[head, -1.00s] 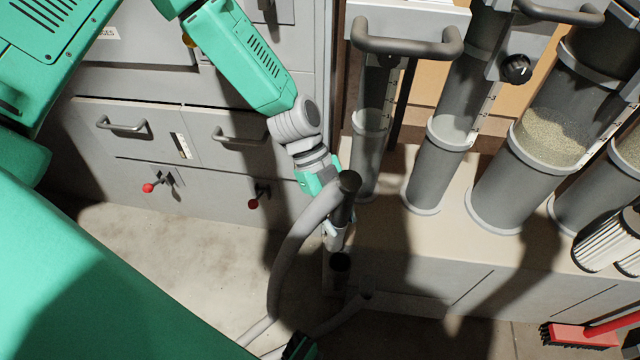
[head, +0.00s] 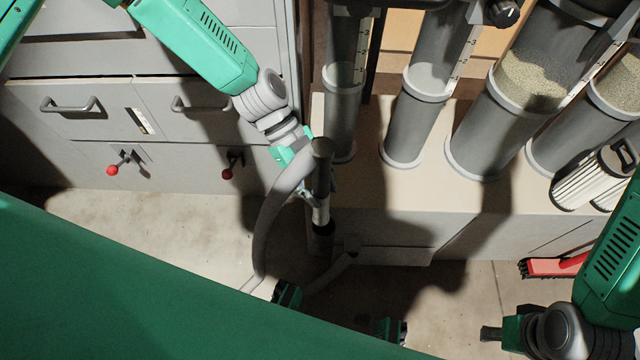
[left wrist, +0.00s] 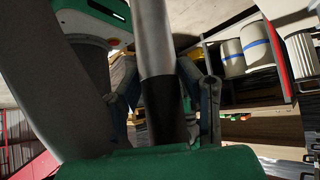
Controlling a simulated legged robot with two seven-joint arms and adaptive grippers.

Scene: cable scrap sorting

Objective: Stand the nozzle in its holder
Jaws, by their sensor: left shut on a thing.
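The nozzle (head: 321,180) is a dark upright tube with a paler lower end, and a grey hose (head: 266,220) curves down beside it. My left gripper (head: 312,188) is shut on the nozzle. In the left wrist view, the nozzle's dark section (left wrist: 160,108) lies between the fingers (left wrist: 166,92), with a pale tube beyond it. The holder (head: 322,236), a short dark cup at the bench corner, is directly below the nozzle. The nozzle's lower end meets the holder's mouth in the picture; I cannot tell whether it is inside. My right gripper (head: 492,334) is low at the right, its fingers unclear.
Grey drawers (head: 90,108) with red-knobbed levers stand at the left. Several clear-and-grey cylinders (head: 420,110) stand on the bench behind the nozzle. A pleated filter (head: 580,185) and a red brush (head: 555,267) are at the right. Floor at the left is clear.

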